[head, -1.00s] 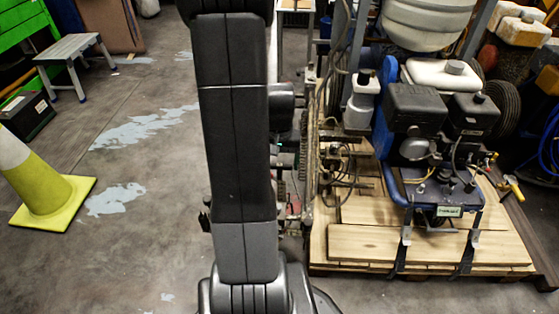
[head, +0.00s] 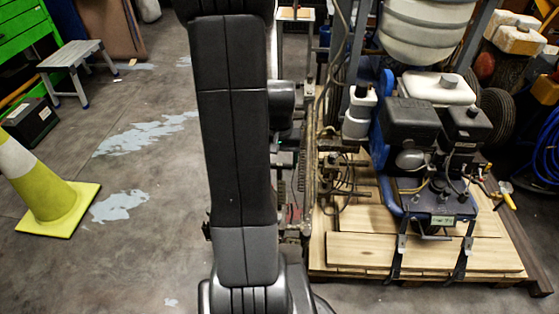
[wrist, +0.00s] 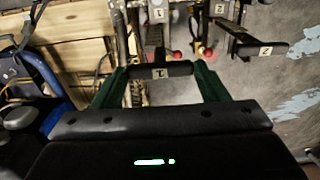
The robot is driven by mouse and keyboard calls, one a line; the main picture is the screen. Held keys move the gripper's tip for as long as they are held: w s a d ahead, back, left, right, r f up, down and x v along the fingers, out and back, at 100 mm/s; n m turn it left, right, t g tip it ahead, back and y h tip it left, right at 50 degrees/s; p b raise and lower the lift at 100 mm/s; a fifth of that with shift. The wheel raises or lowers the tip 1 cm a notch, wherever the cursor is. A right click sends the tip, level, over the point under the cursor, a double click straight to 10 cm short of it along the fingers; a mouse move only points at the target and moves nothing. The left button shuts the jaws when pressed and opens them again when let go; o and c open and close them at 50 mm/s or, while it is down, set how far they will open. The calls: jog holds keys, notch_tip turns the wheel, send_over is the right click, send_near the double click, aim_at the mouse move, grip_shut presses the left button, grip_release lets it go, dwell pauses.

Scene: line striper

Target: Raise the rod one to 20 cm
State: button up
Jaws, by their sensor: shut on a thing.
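Rod one (wrist: 180,69) is a short black bar with a white tag marked 1, in the wrist view. My gripper (wrist: 158,74) has green fingers, one at each end of this bar, and is shut on it. Another tag marked 1 (wrist: 158,14) shows on a part above the bar in the picture. A similar black bar tagged 2 (wrist: 265,50) lies to the right, apart from my fingers. In the head view my arm hides the gripper and the rod. The rod's height cannot be told.
The line striper, with its engine (head: 410,122) and white tank (head: 425,25), stands strapped on a wooden pallet (head: 425,252) right of my arm. A yellow-green cone (head: 58,210) and a grey step stool (head: 72,55) stand left. The floor between is clear.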

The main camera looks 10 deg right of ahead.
jog(key=shift+w+r, duration=0.15)
jog(key=o, duration=1.4)
notch_tip(320, 180, up, 14)
jog(key=p, duration=0.3)
jog(key=shift+f, duration=0.2)
notch_tip(320, 180, down, 14)
jog(key=b, duration=0.3)
jog(key=shift+f+b, duration=0.25)
jog(key=shift+b, duration=0.15)
